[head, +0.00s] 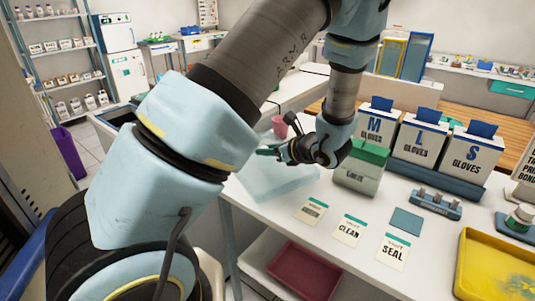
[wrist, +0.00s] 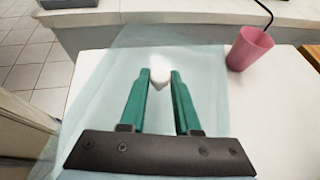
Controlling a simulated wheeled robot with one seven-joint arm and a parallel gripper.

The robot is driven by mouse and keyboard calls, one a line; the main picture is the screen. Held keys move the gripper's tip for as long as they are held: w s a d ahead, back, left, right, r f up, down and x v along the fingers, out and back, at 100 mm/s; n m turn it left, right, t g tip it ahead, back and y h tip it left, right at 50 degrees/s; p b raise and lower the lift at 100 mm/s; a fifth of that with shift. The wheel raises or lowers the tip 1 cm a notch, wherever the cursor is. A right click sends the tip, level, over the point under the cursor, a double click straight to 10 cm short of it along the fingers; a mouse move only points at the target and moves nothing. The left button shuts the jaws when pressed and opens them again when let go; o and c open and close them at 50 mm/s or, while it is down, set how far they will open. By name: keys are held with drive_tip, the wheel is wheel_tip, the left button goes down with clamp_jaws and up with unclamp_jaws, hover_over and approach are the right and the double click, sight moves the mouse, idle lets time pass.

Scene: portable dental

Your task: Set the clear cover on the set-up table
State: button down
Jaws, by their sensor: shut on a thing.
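The clear cover (head: 280,182) is a see-through pale blue sheet-like piece at the left end of the white table (head: 375,207). In the wrist view the cover (wrist: 105,85) spreads under and around my fingers. My gripper (head: 268,151) is above it, and its green fingers (wrist: 160,78) are closed on a small white grip at the cover's middle. Part of the cover reaches past the table's left edge. I cannot tell whether its underside touches the tabletop.
A pink cup (wrist: 250,48) stands close to the cover's right side. A green-and-white box (head: 358,172) and glove boxes (head: 421,140) stand at the right. Cards (head: 348,230) lie towards the front. A yellow tray (head: 465,270) is at far right.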

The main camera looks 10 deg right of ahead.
drive_tip(key=shift+f, duration=0.75)
drive_tip(key=shift+f, duration=0.15)
drive_tip(key=c, duration=0.6)
unclamp_jaws()
